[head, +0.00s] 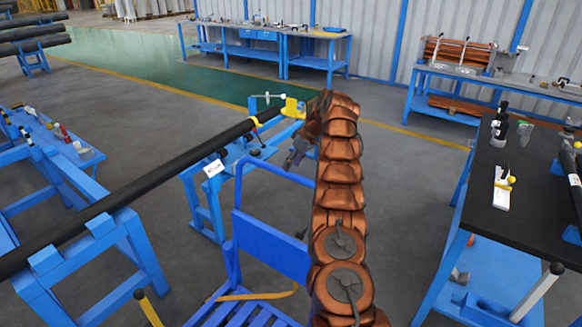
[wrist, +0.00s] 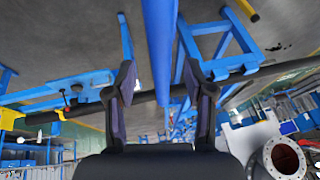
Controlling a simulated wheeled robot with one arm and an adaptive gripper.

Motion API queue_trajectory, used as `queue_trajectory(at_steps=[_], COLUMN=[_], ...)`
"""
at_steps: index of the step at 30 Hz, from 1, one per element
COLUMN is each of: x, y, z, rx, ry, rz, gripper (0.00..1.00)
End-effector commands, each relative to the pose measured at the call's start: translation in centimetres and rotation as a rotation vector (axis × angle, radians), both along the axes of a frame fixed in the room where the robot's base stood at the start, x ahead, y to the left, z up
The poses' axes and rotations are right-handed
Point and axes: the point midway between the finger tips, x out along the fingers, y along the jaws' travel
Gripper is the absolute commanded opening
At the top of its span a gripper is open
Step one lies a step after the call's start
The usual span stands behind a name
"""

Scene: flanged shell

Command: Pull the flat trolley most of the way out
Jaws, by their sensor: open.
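The blue flat trolley stands low in the head view, with its slatted deck (head: 240,316) at the bottom edge and its upright push handle (head: 262,243) above it. My arm hides the right side of the handle. My gripper (head: 294,158) is close to the handle's top bar, left of my arm. In the wrist view my gripper (wrist: 159,75) has its two fingers spread wide. A blue bar (wrist: 160,35), which looks like the handle, runs between them. Space shows on both sides of the bar. I cannot tell how deep it sits between the fingers.
A long black pipe (head: 150,186) lies on blue stands (head: 95,255) left of the trolley, with a yellow clamp (head: 293,107) at its far end. A black-topped bench (head: 530,230) stands at right. Grey floor (head: 410,165) is clear between arm and bench.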

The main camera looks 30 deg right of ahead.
Motion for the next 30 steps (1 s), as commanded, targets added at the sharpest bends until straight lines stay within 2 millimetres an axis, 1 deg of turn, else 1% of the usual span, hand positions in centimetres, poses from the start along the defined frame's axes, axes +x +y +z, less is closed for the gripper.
queue_trajectory(at_steps=[11, 17, 23, 30], x=[-0.5, -1.6, -3.4, -6.4], y=[-0.4, -1.7, -3.6, -6.9], z=[1.2, 1.2, 1.2, 1.1], rx=[-0.002, -0.001, 0.001, -0.002], ry=[0.000, 0.000, -0.001, -0.002], rz=[-0.001, -0.002, -0.001, -0.002], gripper=[0.54, 0.54, 0.54, 0.54])
